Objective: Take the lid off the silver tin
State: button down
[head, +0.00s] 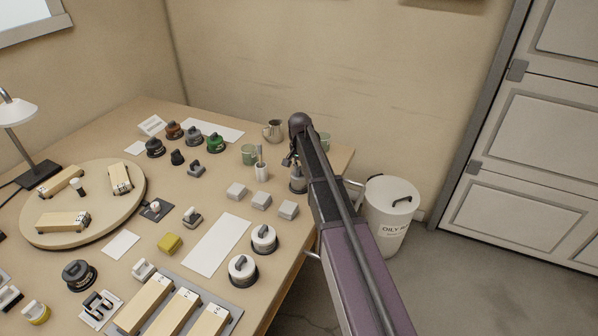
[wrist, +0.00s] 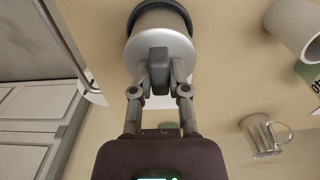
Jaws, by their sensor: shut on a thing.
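The silver tin (head: 298,186) stands near the right edge of the bench, on a dark base, partly hidden by my arm. In the wrist view the tin fills the top middle, and its silver lid (wrist: 142,52) has a dark grey handle (wrist: 158,72). My gripper (wrist: 158,88) has its two fingers closed on that handle, one on each side. In the head view my gripper (head: 295,165) is directly above the tin. The lid appears to be at the tin; I cannot tell whether there is a gap under it.
Grey blocks (head: 261,200) lie in front. Two white-lidded tins (head: 264,238) stand nearer. A white bin (head: 389,220) is on the floor, right.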

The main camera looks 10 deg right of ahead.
jog(key=shift+r, duration=0.15)
notch_tip(320, 180, up, 3)
jog(key=p, duration=0.3)
jog(key=shift+r+p, duration=0.2)
jog(key=shift+p, duration=0.1)
jog(key=s+a+r+p, duration=0.1)
jog(key=s, duration=1.5)
jog(key=shift+a+r, duration=0.15)
jog(key=shift+a, duration=0.25)
